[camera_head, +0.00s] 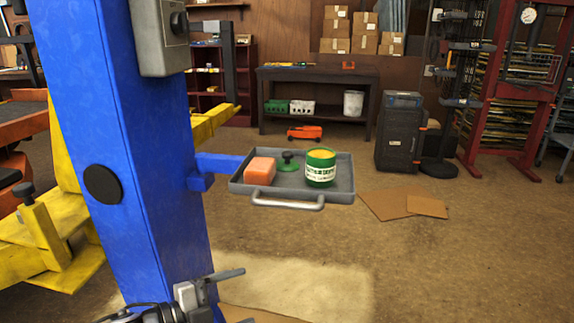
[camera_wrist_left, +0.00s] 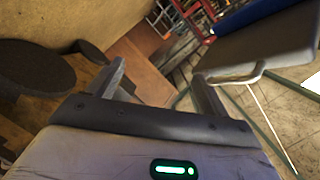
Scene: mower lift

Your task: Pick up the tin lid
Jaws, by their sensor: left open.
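The tin lid (camera_head: 288,162) is green with a black knob on top. It lies on the grey tray (camera_head: 270,190), between an orange block (camera_head: 261,170) and a green and yellow tin (camera_head: 320,167). My left gripper (camera_head: 238,272) shows at the bottom of the head view, below and in front of the tray, apart from the lid. In the left wrist view its two fingers (camera_wrist_left: 158,72) are spread with nothing between them. That view shows the tray (camera_wrist_left: 255,55) at the upper right, but I cannot make out the lid there. My right gripper is not in view.
A blue post (camera_head: 140,170) rises close on the left, and a blue arm from it carries the tray. The tray's metal handle (camera_head: 288,204) sticks out towards me. Flat cardboard (camera_head: 385,204) lies on the floor to the right. The floor at front right is clear.

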